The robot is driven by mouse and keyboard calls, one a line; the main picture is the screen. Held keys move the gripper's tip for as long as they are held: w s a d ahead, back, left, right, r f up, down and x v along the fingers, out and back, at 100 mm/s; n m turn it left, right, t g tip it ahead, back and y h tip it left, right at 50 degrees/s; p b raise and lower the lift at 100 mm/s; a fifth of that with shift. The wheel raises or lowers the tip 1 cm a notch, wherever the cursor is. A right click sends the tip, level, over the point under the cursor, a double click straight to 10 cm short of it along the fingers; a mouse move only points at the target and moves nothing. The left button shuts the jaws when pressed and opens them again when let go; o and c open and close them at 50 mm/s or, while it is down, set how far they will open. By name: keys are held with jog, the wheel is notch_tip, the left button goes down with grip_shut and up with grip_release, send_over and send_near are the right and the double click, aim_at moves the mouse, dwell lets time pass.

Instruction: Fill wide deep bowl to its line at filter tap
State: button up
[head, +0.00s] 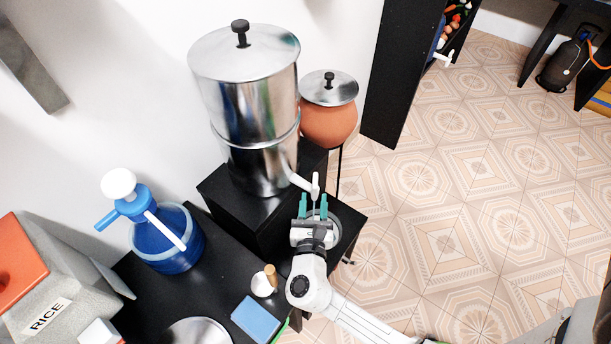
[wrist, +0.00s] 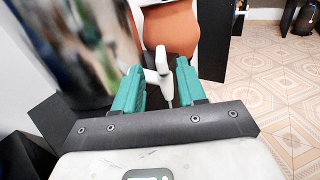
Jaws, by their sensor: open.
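The steel filter (head: 247,90) stands on a black raised stand, with its white tap (head: 304,184) low on the right side. The tap also shows in the wrist view (wrist: 161,62), between my teal fingertips. My gripper (head: 313,207) is open just in front of and below the tap; I cannot tell whether a finger touches it. A pale round rim (head: 336,228), perhaps the wide deep bowl, shows beside my gripper on the black surface under the tap. My gripper hides most of it, so its line and water level cannot be seen.
A clay pot (head: 329,122) with a steel lid stands behind the filter. A blue water jug (head: 170,240) with a pump, a blue sponge (head: 256,319) and a steel plate (head: 198,333) are on the counter at left. The tiled floor (head: 450,210) at right is clear.

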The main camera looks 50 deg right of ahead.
aim_at(315, 174)
jog(key=x, duration=0.9)
grip_shut()
